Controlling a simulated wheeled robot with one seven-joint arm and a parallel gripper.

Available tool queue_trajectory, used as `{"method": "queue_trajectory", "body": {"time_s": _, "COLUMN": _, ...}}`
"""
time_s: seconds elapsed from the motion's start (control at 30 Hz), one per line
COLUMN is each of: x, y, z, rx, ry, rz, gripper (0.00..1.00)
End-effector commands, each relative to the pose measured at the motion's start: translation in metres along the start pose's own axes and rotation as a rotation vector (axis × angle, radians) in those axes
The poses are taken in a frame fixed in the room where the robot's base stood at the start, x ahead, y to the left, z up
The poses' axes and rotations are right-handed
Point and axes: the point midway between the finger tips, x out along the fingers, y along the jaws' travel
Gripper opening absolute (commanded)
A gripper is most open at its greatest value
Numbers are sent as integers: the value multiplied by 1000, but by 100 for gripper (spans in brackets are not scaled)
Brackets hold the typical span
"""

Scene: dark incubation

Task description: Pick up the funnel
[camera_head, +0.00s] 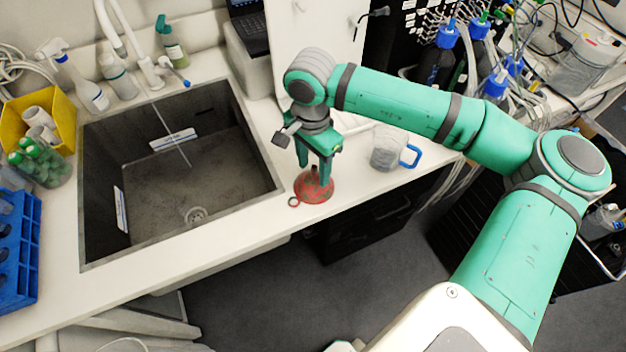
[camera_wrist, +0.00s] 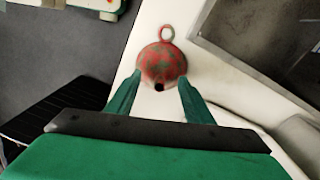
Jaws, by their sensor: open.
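The funnel (camera_head: 314,188) is red with dark grey patches and has a small ring tab at its rim. It sits on the white counter between the sink and the counter's front edge. In the wrist view the funnel (camera_wrist: 162,64) lies just beyond my fingertips, with its ring pointing away and its dark spout opening toward me. My gripper (camera_head: 314,168) is open, pointing down right above the funnel. In the wrist view my gripper's two green fingers (camera_wrist: 160,82) are spread at either side of the funnel's near part. Whether they touch it I cannot tell.
A sink (camera_head: 183,165) lies left of the funnel. A clear jug with a blue handle (camera_head: 390,150) stands to the right. A blue rack (camera_head: 18,245) and a yellow bin (camera_head: 42,115) are at far left. Free counter (camera_head: 355,178) lies right of the funnel.

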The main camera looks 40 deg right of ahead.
Motion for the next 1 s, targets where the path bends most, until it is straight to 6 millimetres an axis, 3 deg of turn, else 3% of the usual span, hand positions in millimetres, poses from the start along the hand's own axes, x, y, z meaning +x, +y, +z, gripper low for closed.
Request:
{"method": "queue_trajectory", "body": {"time_s": 0.3, "x": 6, "y": 0, "z": 0, "rx": 0, "ry": -1, "rz": 0, "gripper": 47}}
{"method": "queue_trajectory", "body": {"time_s": 0.5, "x": 6, "y": 0, "z": 0, "rx": 0, "ry": -1, "rz": 0, "gripper": 0}}
{"method": "queue_trajectory", "body": {"time_s": 1.0, "x": 4, "y": 0, "z": 0, "rx": 1, "ry": -1, "rz": 1, "gripper": 0}}
